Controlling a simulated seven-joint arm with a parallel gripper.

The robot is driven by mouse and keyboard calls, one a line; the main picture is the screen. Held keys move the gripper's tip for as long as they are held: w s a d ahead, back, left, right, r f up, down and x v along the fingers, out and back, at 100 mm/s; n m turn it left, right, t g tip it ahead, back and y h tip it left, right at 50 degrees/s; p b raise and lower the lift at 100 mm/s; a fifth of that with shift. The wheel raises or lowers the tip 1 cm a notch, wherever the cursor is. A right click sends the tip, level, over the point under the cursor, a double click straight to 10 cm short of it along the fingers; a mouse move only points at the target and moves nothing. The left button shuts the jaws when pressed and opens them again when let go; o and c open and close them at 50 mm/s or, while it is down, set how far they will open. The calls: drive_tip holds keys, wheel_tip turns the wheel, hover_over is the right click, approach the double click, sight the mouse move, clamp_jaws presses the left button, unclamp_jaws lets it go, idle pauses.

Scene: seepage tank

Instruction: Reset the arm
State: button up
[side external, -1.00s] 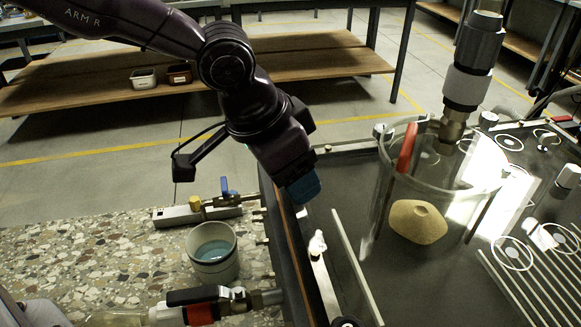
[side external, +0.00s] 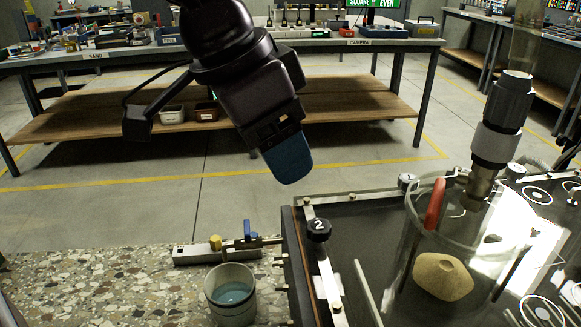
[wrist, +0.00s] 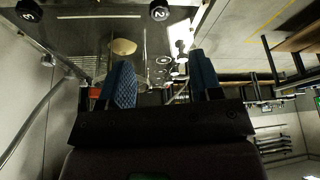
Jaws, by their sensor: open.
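My gripper (side external: 287,158) hangs above the left edge of the dark tank table in the side external view, its blue fingers pointing down and a little right. In the wrist view the two blue fingers of my gripper (wrist: 160,82) stand well apart with nothing between them. A clear cylindrical vessel (side external: 412,215) stands to the right and below, with a tan sand mound (side external: 443,276) in it and a red-handled part (side external: 434,204) at its wall. The gripper is apart from all of these.
A grey valve fitting (side external: 497,135) rises over the vessel. A black knob marked 2 (side external: 319,229) sits on the tank's left rail. A bucket of bluish liquid (side external: 231,305) stands on the speckled floor slab. Benches (side external: 110,62) stand behind; the floor between is clear.

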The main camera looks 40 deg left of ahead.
drive_tip(key=shift+r, duration=0.2)
drive_tip(key=s+a+n, duration=0.2)
drive_tip(key=s+a, duration=0.3)
drive_tip(key=a, duration=0.3)
drive_tip(key=s+a+f+n+t+y, duration=0.1)
drive_tip(key=s+a+n, duration=0.1)
drive_tip(key=s+a, duration=0.3)
drive_tip(key=s+a+f+n+y, duration=0.1)
drive_tip(key=s+a, duration=0.4)
drive_tip(key=a, duration=0.6)
drive_tip(key=shift+s+a+n+t, duration=0.3)
drive_tip(key=shift+s+a+n, duration=0.1)
drive_tip(key=shift+f, duration=0.1)
